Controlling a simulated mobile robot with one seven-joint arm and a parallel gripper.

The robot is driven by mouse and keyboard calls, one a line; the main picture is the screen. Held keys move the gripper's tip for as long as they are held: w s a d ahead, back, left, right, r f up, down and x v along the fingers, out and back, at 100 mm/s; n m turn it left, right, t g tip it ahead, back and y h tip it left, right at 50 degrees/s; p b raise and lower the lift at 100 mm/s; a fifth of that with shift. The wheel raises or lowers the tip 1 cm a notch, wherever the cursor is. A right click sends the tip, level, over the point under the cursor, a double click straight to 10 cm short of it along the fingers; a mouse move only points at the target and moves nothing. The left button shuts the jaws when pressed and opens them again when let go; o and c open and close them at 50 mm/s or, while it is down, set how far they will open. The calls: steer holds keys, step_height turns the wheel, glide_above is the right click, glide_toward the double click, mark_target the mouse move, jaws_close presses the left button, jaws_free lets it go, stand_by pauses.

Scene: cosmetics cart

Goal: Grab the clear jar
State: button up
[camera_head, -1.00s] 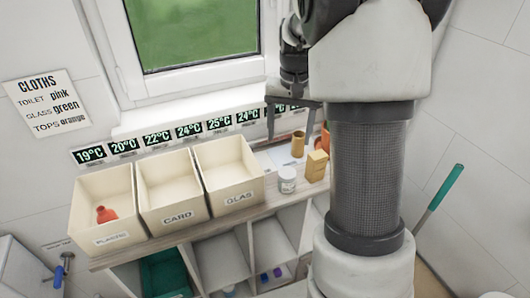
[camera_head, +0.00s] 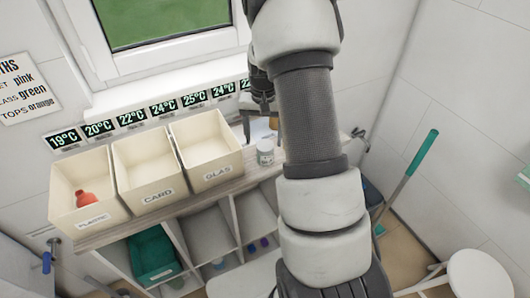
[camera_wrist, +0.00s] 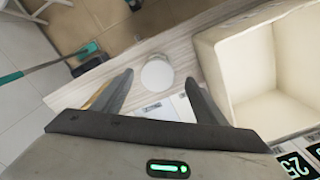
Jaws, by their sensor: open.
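The jar (camera_head: 265,152) is small and pale, with a white lid and a label. It stands upright on the shelf top, just right of the GLAS bin. In the wrist view its round lid (camera_wrist: 157,74) shows from above, in the gap between the fingertips and apart from both. My gripper (camera_head: 260,122) is open and empty, above and behind the jar in the head view. Its two fingers also show in the wrist view (camera_wrist: 159,79). My arm hides the shelf to the right of the jar.
Cream bins labelled PLASTIC (camera_head: 88,220), CARD (camera_head: 157,193) and GLAS (camera_head: 217,174) stand left of the jar. The window wall is close behind the shelf. A green-handled broom (camera_head: 420,155) leans at right.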

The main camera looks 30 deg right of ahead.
mark_target(265, 145)
steer(key=shift+d+f+p, duration=0.2)
steer(key=shift+f+p, duration=0.1)
steer(key=shift+f, duration=2.35)
steer(key=c, duration=1.2)
